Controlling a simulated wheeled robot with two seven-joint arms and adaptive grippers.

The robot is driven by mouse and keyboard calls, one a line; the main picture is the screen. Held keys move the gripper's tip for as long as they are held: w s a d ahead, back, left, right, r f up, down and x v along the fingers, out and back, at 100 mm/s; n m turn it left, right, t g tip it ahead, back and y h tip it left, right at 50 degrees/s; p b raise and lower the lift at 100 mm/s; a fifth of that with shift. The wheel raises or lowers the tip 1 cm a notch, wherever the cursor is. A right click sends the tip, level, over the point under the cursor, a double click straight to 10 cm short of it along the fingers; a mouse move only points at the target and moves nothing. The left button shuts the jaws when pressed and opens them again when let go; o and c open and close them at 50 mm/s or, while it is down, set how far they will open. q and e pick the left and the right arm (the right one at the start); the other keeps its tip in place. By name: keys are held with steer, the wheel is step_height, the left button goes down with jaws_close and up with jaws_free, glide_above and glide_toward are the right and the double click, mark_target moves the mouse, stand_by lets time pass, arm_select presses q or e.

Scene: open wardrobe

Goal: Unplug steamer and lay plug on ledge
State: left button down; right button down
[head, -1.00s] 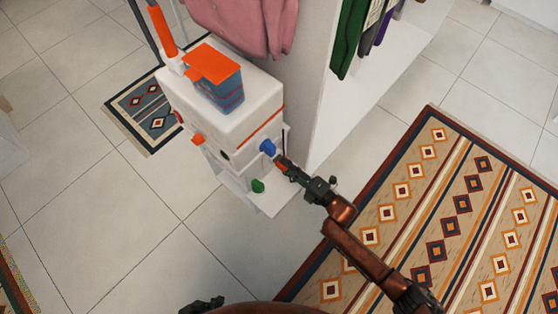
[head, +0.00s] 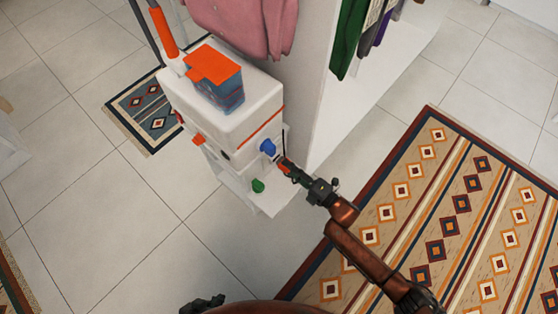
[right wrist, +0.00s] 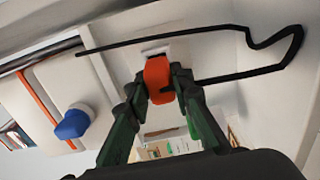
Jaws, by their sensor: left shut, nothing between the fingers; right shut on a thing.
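The white steamer (head: 225,115) with an orange and blue tank on top stands beside the wardrobe's side panel. Its blue knob (head: 268,146) also shows in the right wrist view (right wrist: 73,122). My right gripper (head: 284,164) is shut on the orange plug (right wrist: 158,78), whose black cord (right wrist: 235,88) trails to the right. The plug's far end is at a white socket plate (right wrist: 160,50); I cannot tell whether it is still inserted. A white ledge (head: 265,207) juts out low at the steamer's front. My left gripper (head: 205,303) is shut and empty at the bottom edge.
A green knob (head: 258,186) sits at the ledge. Pink clothing (head: 245,22) hangs above the steamer, and darker garments (head: 352,35) hang in the wardrobe.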

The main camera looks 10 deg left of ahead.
steer(key=shift+s+d, duration=0.1)
steer(key=shift+d, duration=0.05)
steer(key=p+v, duration=0.1)
steer(key=v, duration=0.2)
steer(key=shift+s+d, duration=0.2)
steer(key=shift+d, duration=0.05)
stand_by(0.5)
